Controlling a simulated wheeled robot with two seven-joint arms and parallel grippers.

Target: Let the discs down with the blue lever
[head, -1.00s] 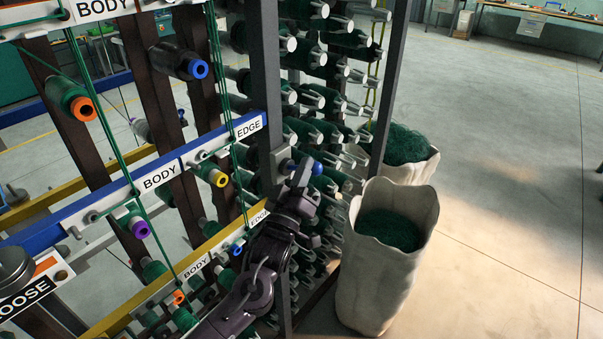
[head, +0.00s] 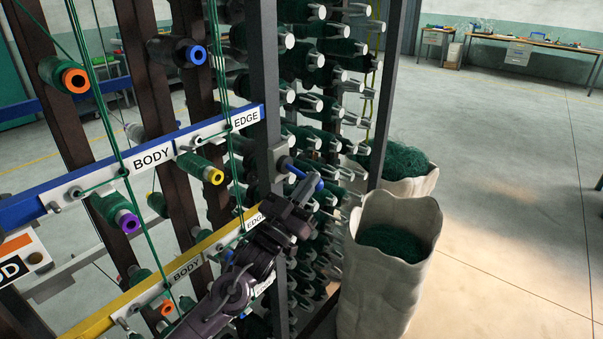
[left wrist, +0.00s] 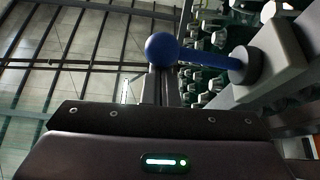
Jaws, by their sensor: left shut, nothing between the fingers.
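The blue lever (head: 305,174) sticks out from a grey mount on the dark post, slanting down to the right. In the left wrist view its round blue knob (left wrist: 162,47) is at the top middle, with the stem running right to a grey block. My left gripper (head: 306,193) is shut and empty, its fingertips just below the lever. In the left wrist view the fingertips (left wrist: 159,75) are right under the knob; I cannot tell whether they touch. I cannot make out the discs for certain. My right gripper is in neither view.
The blue rail (head: 90,178) and yellow rail (head: 150,290) carry BODY and EDGE labels and green threads. Green bobbins (head: 310,95) crowd the rack behind the post. Two pale sacks of green netting, the nearer one (head: 385,285), stand right. Floor beyond is clear.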

